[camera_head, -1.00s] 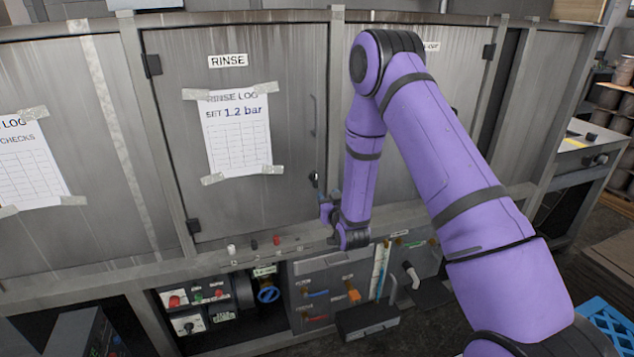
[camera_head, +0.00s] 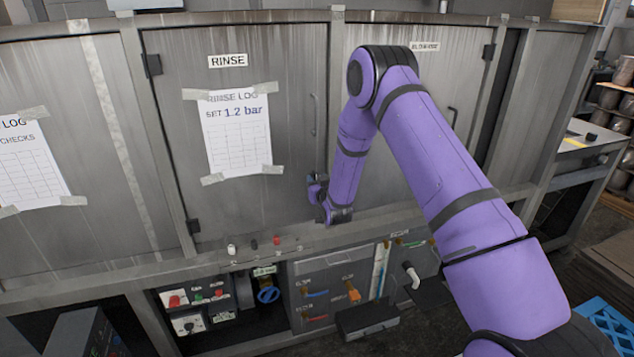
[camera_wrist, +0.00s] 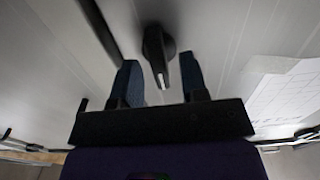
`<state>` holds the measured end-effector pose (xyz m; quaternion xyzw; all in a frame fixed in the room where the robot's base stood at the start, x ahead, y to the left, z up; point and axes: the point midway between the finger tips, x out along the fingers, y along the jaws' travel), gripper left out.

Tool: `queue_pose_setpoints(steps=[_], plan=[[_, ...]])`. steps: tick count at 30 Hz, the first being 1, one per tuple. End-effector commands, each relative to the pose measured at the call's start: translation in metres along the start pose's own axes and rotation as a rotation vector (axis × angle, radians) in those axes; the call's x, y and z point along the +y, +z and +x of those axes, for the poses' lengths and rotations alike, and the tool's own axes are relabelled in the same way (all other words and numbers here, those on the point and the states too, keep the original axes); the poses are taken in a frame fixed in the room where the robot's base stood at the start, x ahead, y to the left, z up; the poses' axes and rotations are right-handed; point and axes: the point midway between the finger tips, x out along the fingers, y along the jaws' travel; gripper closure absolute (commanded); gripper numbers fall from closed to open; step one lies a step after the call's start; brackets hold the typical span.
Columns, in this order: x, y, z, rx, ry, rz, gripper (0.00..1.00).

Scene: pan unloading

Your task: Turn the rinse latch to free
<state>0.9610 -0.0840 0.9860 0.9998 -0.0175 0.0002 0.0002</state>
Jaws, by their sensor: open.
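The rinse latch (camera_wrist: 157,50) is a dark turn handle with a pale tip. In the wrist view it stands out from the grey rinse door, just beyond and between my fingertips. My gripper (camera_wrist: 160,75) is open, one blue-grey finger on each side of the latch's line. I cannot tell whether either finger touches it. In the head view my gripper (camera_head: 318,188) is at the right edge of the rinse door (camera_head: 170,120), and the latch is hidden behind it.
A taped rinse log sheet (camera_head: 238,135) hangs on the door. Below runs a ledge with small knobs (camera_head: 276,240). Under it are a blue valve wheel (camera_head: 268,294), a panel of coloured handles (camera_head: 318,294) and a grey pipe handle (camera_head: 411,274).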

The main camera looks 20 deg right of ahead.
Motion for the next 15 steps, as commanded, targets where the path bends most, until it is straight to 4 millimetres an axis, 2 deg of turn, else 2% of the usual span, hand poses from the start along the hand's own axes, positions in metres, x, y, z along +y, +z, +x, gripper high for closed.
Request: queue_pose_setpoints(steps=[6,7,12,15], plan=[[0.0000,0.0000,0.0003,0.000,0.000,0.000,0.60],[0.0000,0.0000,0.0003,0.000,0.000,0.000,0.64],[0.0001,-0.0001,0.0002,0.000,0.000,0.000,1.00],[0.0001,-0.0001,0.0002,0.000,0.000,0.000,1.00]])
